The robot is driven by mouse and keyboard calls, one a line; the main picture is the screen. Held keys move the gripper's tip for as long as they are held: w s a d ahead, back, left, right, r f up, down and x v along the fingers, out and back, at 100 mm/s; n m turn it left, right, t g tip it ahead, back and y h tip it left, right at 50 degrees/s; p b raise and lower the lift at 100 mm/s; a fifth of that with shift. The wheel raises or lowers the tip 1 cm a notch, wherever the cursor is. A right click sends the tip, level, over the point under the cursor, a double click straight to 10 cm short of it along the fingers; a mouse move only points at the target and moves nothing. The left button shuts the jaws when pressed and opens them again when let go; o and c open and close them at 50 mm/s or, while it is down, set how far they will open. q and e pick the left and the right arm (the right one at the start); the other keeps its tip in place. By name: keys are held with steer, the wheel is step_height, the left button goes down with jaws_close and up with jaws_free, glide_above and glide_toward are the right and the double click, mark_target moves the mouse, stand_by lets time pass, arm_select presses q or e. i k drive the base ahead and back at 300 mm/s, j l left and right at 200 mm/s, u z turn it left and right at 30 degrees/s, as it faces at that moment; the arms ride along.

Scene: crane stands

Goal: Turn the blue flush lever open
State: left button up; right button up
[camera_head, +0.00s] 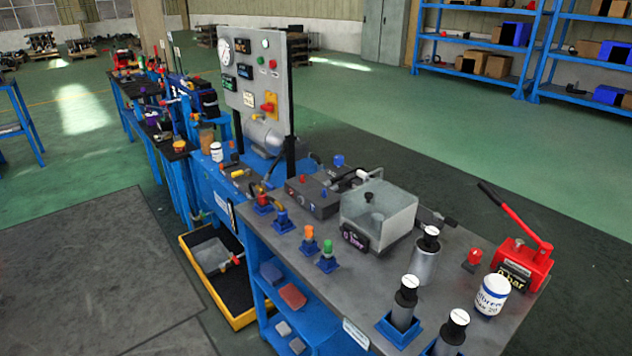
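I cannot make out for certain which part is the blue flush lever. A small blue knob-like part (338,160) stands up at the back of a dark block (318,197) on the grey bench top. A smaller blue part (323,193) shows on the front of that block, next to a red one. Whether any of these is open or shut is too small to tell. Neither of my grippers is in view.
On the bench (387,290), a clear-lidded box (378,215), a red hand pump (520,255), a white labelled jar (492,294) and several dark-topped cylinders (402,303) stand to the right. A gauge panel (256,85) rises behind. A yellow-rimmed tray (240,321) lies on the floor at left.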

mark_target(271, 187)
steer(key=i+j+z, duration=0.15)
steer(key=j+z, duration=0.2)
steer(key=i+j+z, duration=0.15)
steer(key=z, duration=0.2)
steer(key=j+z, duration=0.3)
steer(key=j, duration=0.15)
steer(key=i+j+z, duration=0.1)
steer(key=j+z, duration=0.25)
